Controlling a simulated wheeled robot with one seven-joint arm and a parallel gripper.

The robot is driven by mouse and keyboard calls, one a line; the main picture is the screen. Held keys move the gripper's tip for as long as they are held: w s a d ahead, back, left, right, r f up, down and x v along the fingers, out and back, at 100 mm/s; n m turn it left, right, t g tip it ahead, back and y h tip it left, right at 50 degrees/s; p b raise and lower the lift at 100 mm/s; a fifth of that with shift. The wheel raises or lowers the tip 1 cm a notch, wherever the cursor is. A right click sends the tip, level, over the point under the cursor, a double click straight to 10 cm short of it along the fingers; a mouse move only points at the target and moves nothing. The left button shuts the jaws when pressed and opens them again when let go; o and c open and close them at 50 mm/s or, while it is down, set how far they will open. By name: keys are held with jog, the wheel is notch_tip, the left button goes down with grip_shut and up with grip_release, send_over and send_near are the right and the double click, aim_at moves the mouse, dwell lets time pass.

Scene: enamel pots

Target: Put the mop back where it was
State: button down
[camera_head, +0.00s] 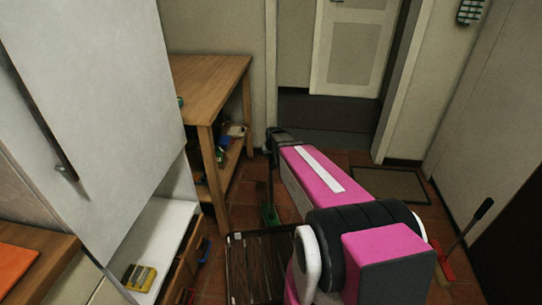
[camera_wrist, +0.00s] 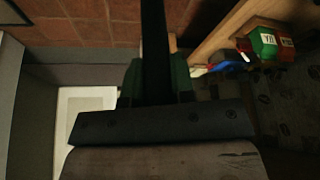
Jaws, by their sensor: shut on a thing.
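The mop (camera_head: 270,185) has a thin dark handle and a green head that rests on or just above the tiled floor, beside the wooden table. I cannot tell whether the head touches the floor. My gripper (camera_head: 275,137) is at the upper end of the handle, at the far end of my pink arm. In the wrist view, my gripper (camera_wrist: 157,88) is shut on the dark handle (camera_wrist: 153,40), which runs up out of the picture between the fingers. The mop head is not clearly seen there.
A wooden table (camera_head: 208,75) with items on its lower shelf stands left of the mop. A white cabinet door (camera_head: 105,105) is near on the left. A dark slatted crate (camera_head: 262,262) is in front. A red brush (camera_head: 443,262) with a dark handle leans at right. A doormat (camera_head: 390,184) lies behind.

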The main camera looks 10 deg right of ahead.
jog(key=c, duration=1)
grip_release()
jog(key=shift+f, duration=0.1)
jog(key=shift+o, duration=0.2)
jog(key=v, duration=1.2)
jog(key=s+f+g, duration=0.4)
jog(key=s, duration=1.3)
jog(key=shift+a+f+m+g, duration=0.2)
jog(key=shift+f+m+g, duration=0.05)
jog(key=shift+m+g, duration=0.15)
